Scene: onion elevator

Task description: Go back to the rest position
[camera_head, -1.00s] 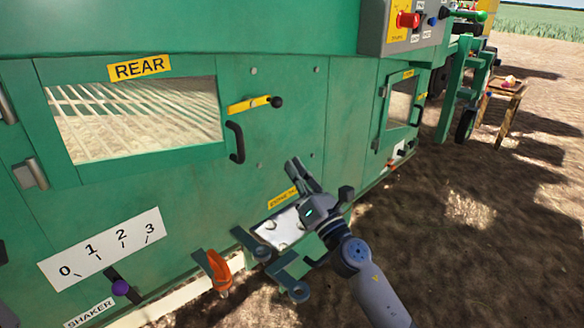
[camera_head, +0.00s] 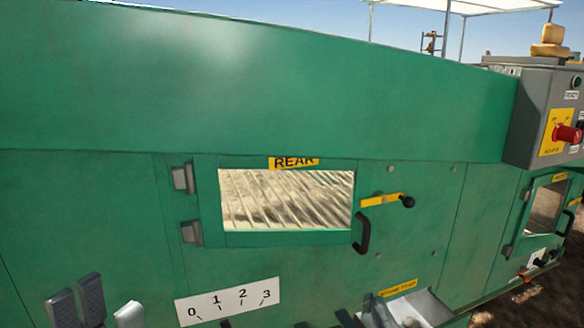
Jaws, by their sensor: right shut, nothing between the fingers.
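Parts of my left gripper (camera_head: 92,305) show at the lower left edge, in front of the green machine. They are grey, rounded pieces cut off by the frame, and their opening is unclear. Only dark tips of what looks like my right gripper (camera_head: 371,308) show at the bottom centre, beside the metal chute. It is shut and empty. Both arms are below the frame. No object is seen held.
The green machine wall (camera_head: 100,210) fills the view, with the REAR window (camera_head: 285,200), black handle (camera_head: 362,235) and yellow latch (camera_head: 382,200). The 0–3 scale (camera_head: 228,301) and metal chute (camera_head: 425,308) are low. A grey control box (camera_head: 535,110) stands at right.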

